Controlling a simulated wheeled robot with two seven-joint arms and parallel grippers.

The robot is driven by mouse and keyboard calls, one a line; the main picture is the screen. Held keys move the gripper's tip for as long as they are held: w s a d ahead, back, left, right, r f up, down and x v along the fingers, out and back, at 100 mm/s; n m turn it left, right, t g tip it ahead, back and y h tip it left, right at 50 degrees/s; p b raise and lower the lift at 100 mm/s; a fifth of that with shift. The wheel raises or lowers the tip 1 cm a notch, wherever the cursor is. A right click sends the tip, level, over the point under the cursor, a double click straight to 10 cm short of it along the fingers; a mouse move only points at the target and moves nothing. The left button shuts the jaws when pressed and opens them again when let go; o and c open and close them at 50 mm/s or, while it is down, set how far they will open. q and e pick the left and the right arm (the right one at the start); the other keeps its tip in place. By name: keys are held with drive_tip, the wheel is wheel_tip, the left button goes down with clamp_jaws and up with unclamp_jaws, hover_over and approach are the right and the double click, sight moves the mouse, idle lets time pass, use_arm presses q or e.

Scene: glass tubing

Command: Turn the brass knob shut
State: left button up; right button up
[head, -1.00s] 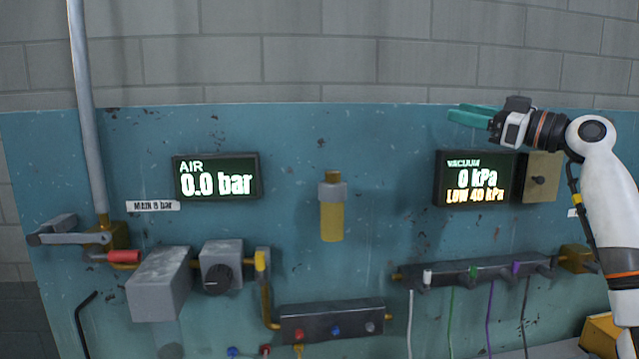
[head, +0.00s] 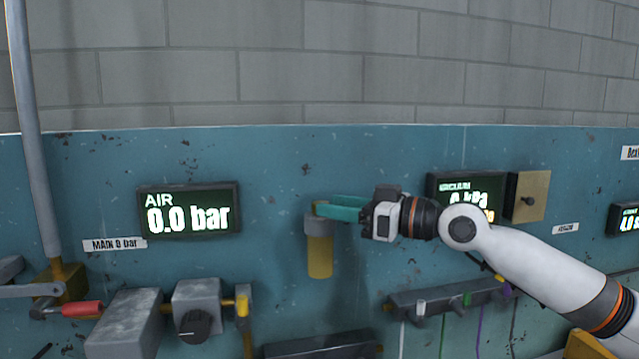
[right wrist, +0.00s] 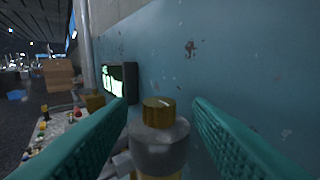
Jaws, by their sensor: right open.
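The brass knob (right wrist: 158,112) is a ridged cap on top of a grey collar (right wrist: 160,140), seen in the right wrist view. In the head view the grey collar (head: 319,228) sits above a yellow bowl (head: 319,258) on the teal panel, and the knob is mostly hidden behind my fingers. My right gripper (head: 325,209) reaches in from the right at knob height. In the right wrist view its teal fingers (right wrist: 162,108) are open, one on each side of the knob, with gaps visible. My left gripper is not in view.
The air display (head: 188,211) reads 0.0 bar. The vacuum display (head: 468,186) is partly covered by my right arm. A grey regulator with a black dial (head: 194,328) and a red-handled lever (head: 82,309) are at lower left. A hose manifold (head: 446,297) is below my arm.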

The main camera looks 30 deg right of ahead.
drive_tip(key=shift+p+x, duration=0.65)
drive_tip(key=shift+x, duration=1.25)
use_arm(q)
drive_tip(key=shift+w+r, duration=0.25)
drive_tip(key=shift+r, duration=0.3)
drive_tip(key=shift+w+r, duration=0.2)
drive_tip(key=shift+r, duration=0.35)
use_arm(e)
drive_tip(key=c, duration=1)
drive_tip(key=shift+f+b, duration=0.15)
drive_tip(key=shift+b, duration=0.3)
drive_tip(key=shift+n+g+y+b, duration=0.6)
drive_tip(key=shift+y+b, duration=0.1)
drive_tip(key=shift+b, duration=0.1)
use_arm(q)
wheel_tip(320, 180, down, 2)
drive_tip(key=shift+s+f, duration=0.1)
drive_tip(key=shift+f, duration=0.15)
